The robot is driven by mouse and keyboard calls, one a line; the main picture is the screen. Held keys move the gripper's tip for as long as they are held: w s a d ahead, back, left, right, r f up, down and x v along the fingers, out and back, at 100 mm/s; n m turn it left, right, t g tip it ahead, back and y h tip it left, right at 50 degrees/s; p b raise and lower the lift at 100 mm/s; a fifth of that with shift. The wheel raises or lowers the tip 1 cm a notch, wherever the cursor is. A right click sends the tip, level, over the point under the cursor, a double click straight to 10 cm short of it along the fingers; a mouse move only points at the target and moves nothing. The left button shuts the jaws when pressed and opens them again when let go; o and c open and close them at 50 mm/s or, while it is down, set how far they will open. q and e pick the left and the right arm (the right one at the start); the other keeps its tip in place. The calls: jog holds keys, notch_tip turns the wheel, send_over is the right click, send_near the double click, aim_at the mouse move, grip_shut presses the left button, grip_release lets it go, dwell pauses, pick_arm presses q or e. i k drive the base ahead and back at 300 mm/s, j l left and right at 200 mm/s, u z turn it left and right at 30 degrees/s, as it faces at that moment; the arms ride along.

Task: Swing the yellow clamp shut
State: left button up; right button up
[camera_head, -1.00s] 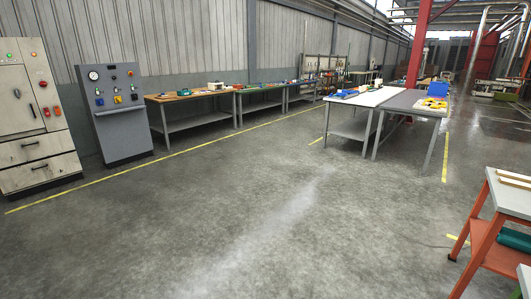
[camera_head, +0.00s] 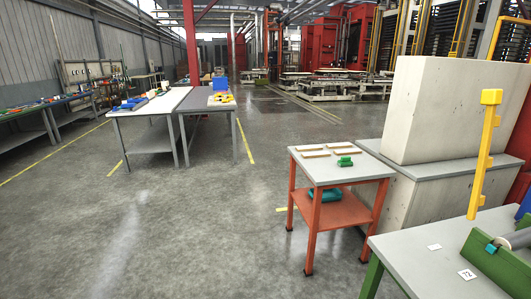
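A yellow upright bar with a block-shaped top (camera_head: 484,150) stands at the right of the head view, and looks like the yellow clamp, standing open. It rises beside a green fixture (camera_head: 500,262) on a grey-topped table (camera_head: 425,268). A grey cylinder (camera_head: 518,240) lies in the fixture, cut off by the right edge. Neither of my grippers shows in the view.
An orange cart (camera_head: 314,205) with wooden strips and a green object on top stands left of the fixture table. A large pale block (camera_head: 450,110) on a grey base is behind. Two workbenches (camera_head: 170,103) stand at left. Open floor lies front left.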

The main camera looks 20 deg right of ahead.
aim_at(491, 98)
jog(key=i+l+z, duration=0.1)
jog(key=i+z, duration=0.2)
jog(key=z, duration=0.2)
jog(key=i+z, duration=0.3)
jog(key=z, duration=0.15)
jog(key=i+j+z, duration=0.15)
jog(key=z, duration=0.35)
jog(key=i+j+z, duration=0.3)
jog(key=z, duration=0.2)
jog(key=i+j+z, duration=0.25)
jog(key=z, duration=0.25)
jog(key=i+j+z, duration=0.1)
jog(key=j+z, duration=0.85)
jog(key=i+l, duration=0.05)
